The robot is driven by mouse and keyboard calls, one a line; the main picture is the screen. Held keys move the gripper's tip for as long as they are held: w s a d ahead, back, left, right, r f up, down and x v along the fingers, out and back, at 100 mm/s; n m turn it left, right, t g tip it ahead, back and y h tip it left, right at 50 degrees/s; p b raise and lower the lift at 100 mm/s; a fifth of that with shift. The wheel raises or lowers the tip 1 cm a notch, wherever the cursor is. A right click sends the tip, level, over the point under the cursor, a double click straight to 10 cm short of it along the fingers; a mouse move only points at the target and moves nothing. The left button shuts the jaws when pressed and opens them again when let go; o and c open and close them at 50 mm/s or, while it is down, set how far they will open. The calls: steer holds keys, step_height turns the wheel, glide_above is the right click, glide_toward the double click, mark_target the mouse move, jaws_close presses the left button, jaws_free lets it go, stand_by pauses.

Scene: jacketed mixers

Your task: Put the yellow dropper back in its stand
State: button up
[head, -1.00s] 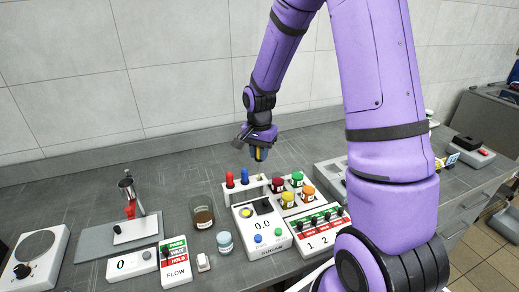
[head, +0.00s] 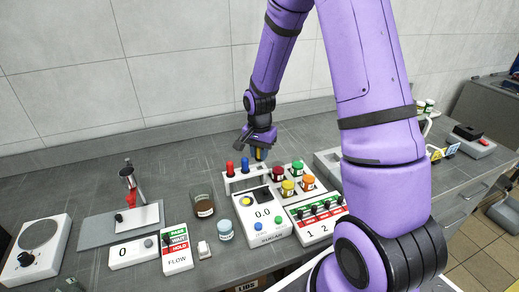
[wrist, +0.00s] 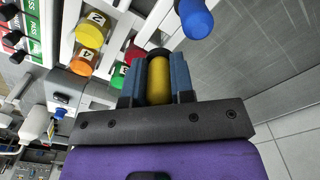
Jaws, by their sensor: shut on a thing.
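My gripper (head: 259,152) is shut on the yellow dropper (wrist: 159,80). In the wrist view the dropper shows as a yellow bulb between the two blue finger pads. In the head view my gripper holds it just above and behind the right end of the white dropper stand (head: 250,180). A red dropper (head: 230,168) and a blue dropper (head: 245,164) stand upright to the left in that stand. The blue one also shows in the wrist view (wrist: 196,20). The dropper's lower end is hidden, and I cannot tell whether it touches the stand.
Capped jars, with a yellow one (head: 288,188) among them, stand in a white rack right of the stand. A white meter (head: 264,224) sits in front. A brown beaker (head: 203,206) and a pale blue jar (head: 225,230) are to the left. The bench behind is clear.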

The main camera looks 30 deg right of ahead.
steer(key=shift+f, duration=1.55)
steer(key=shift+f, duration=0.1)
steer(key=o, duration=1.4)
steer(key=shift+o, duration=0.2)
steer(key=shift+r, duration=3.05)
